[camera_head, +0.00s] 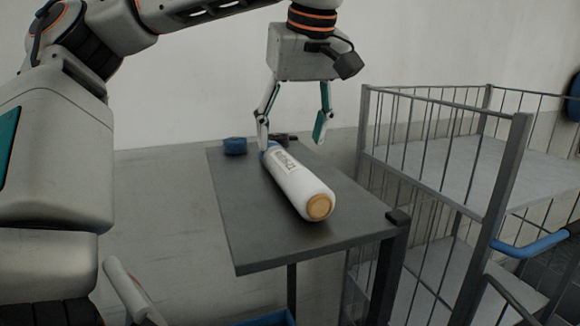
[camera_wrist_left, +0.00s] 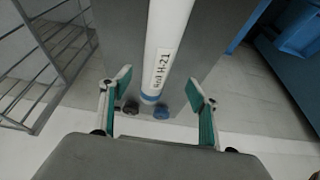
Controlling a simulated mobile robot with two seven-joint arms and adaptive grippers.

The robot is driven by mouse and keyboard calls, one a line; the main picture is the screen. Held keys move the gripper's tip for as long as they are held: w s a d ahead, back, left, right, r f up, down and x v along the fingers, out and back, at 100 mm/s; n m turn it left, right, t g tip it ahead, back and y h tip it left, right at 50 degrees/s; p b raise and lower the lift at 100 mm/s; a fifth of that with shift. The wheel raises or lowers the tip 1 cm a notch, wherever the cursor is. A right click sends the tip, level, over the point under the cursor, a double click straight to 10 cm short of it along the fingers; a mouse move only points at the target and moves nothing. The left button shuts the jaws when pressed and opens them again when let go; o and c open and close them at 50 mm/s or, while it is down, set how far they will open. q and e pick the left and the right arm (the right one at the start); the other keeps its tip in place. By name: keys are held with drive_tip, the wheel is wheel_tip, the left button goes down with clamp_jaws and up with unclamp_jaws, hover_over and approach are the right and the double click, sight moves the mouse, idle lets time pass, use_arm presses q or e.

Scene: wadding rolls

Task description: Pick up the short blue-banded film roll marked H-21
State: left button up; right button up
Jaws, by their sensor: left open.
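A white roll (camera_head: 298,185) lies on the dark table (camera_head: 245,228), with a tan core at its near end and a blue band by its far end. In the left wrist view the roll (camera_wrist_left: 168,25) shows a label reading H-21, and its blue band (camera_wrist_left: 150,97) sits between the fingers in the picture. My left gripper (camera_head: 292,140) is open above the far end of the roll, one finger towards each side. It also shows open and empty in the left wrist view (camera_wrist_left: 158,82). My right gripper is not in view.
A small blue object (camera_head: 235,146) and a dark object (camera_head: 287,139) lie at the table's far edge, close to the roll's banded end. A grey wire-sided cart (camera_head: 440,180) stands right of the table. The table's near left part is clear.

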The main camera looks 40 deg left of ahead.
sight(291, 160)
use_arm(q)
drive_tip(key=shift+x, duration=1.15)
drive_tip(key=shift+w+x, duration=0.2)
drive_tip(key=shift+x, duration=2.45)
drive_tip(key=shift+d, duration=0.2)
drive_tip(key=c, duration=1.6)
